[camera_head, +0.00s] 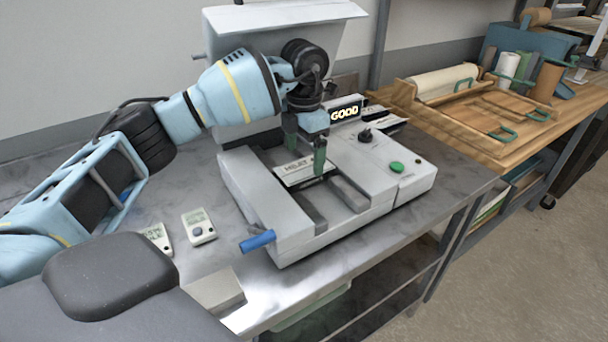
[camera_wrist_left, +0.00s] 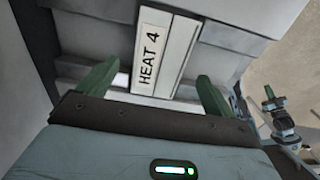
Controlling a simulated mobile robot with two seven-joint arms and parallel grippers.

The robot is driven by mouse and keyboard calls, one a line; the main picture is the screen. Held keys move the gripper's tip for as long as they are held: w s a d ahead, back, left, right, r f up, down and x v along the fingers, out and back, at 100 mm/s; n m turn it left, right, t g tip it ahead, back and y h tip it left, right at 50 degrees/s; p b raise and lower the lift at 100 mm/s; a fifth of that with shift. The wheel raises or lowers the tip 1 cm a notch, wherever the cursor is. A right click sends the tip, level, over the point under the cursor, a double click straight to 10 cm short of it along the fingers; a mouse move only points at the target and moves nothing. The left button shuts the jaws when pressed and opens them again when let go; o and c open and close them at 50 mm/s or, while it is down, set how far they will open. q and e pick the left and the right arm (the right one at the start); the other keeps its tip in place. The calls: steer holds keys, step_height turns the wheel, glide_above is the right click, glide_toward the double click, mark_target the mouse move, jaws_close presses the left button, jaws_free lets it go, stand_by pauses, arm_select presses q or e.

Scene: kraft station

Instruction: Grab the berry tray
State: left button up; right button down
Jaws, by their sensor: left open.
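I cannot make out a berry tray with berries in either view. My left gripper (camera_head: 305,154) is open over the bay of a light grey machine (camera_head: 280,222), its green fingers pointing down. A white plate marked HEAT 4 (camera_head: 305,171) lies below and between the fingers. In the left wrist view the same plate (camera_wrist_left: 161,50) shows between the two spread fingers (camera_wrist_left: 156,88), with nothing gripped. What looks like my right gripper (camera_wrist_left: 273,108) is small at the right edge of that view, too small to tell its jaws.
The machine has a lit GOOD display (camera_head: 344,113), a green button (camera_head: 397,167) and a blue handle (camera_head: 257,241). A wooden bench (camera_head: 452,129) with a paper roll (camera_head: 445,81) stands right.

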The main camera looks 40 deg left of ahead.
mark_target(304, 168)
arm_select(q)
steer(key=shift+f, duration=2.55)
steer(key=shift+c, duration=0.3)
steer(key=c, duration=1.1)
steer(key=shift+r, duration=0.1)
